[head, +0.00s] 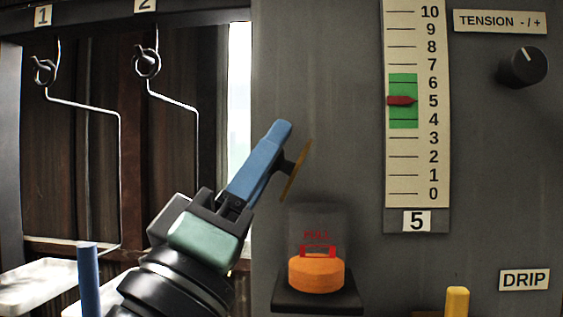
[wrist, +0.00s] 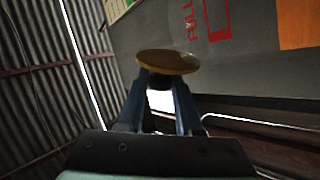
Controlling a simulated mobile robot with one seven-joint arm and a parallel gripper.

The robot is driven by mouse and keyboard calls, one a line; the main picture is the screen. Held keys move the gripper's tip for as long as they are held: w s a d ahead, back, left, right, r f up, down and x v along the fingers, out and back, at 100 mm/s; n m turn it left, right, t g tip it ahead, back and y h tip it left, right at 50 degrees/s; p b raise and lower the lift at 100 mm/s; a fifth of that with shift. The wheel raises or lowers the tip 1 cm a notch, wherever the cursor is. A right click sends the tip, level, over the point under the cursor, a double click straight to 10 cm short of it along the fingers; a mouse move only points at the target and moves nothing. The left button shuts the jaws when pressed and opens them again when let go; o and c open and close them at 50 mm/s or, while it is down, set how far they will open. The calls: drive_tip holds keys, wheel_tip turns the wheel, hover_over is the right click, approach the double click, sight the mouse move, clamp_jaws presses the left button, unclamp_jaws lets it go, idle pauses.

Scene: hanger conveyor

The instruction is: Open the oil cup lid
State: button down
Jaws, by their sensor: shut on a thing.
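The oil cup (head: 331,225) is a clear cylinder on a dark bracket in the head view, with a red FULL mark and orange oil at its bottom. Its top looks uncovered. The thin brass-coloured lid (head: 298,170) is tilted steeply above and left of the cup's top, and looks apart from it. My gripper (head: 281,158) has blue fingers shut on the lid's dark knob. In the wrist view the lid (wrist: 167,62) sits across the tips of my gripper (wrist: 160,88). The FULL mark (wrist: 190,22) shows beyond it.
The grey panel behind carries a tension scale (head: 402,160), a black knob (head: 523,67) and a DRIP label (head: 524,280). A yellow post (head: 457,301) stands right of the cup. Wire hangers (head: 120,180) hang at left, above a blue post (head: 88,280).

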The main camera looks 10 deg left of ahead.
drive_tip(key=n+t+y+p, duration=0.1)
drive_tip(key=n+y+p, duration=0.1)
drive_tip(key=n+y, duration=0.3)
drive_tip(key=a+f+n+y+p, duration=0.1)
drive_tip(key=n+y+p, duration=0.1)
drive_tip(key=n+y, duration=0.3)
drive_tip(key=a+n+t+y+p, duration=0.1)
drive_tip(key=n+y+p, duration=0.1)
drive_tip(key=n+y, duration=0.2)
drive_tip(key=shift+a+f+n+t+y, duration=0.15)
drive_tip(key=shift+n+t+y, duration=0.2)
drive_tip(key=shift+n, duration=0.55)
drive_tip(key=shift+f+n+y, duration=0.1)
drive_tip(key=shift+n+y, duration=0.15)
drive_tip(key=shift+n, duration=0.15)
drive_tip(key=c, duration=0.6)
unclamp_jaws()
drive_tip(key=shift+f, duration=0.1)
